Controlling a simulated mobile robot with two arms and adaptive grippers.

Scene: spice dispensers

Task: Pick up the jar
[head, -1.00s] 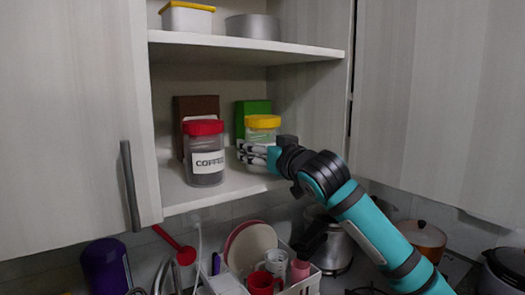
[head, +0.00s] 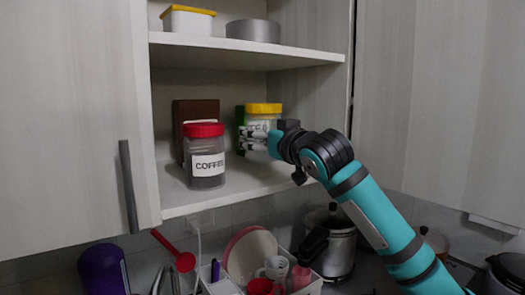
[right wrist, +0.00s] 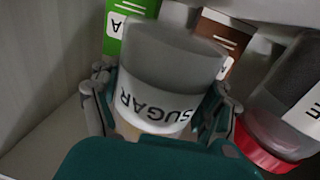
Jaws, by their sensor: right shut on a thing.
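A sugar jar with a yellow lid (head: 263,108) is in the open cabinet, right of the coffee jar. My right gripper (head: 256,136) is shut on it, its fingers around the jar's body and hiding much of it. The jar looks upright and raised above the lower shelf. The right wrist view shows the jar (right wrist: 170,55) upside down in that picture, its SUGAR label between the two fingers of my right gripper (right wrist: 157,108). A coffee jar with a red lid (head: 205,160) stands on the lower shelf to the left. My left gripper is not in view.
A brown box (head: 193,112) and a green box (head: 239,118) stand behind the jars. The upper shelf (head: 240,47) is overhead, holding a yellow-lidded container (head: 187,20) and a grey round tin (head: 252,31). A dish rack with cups is below the cabinet.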

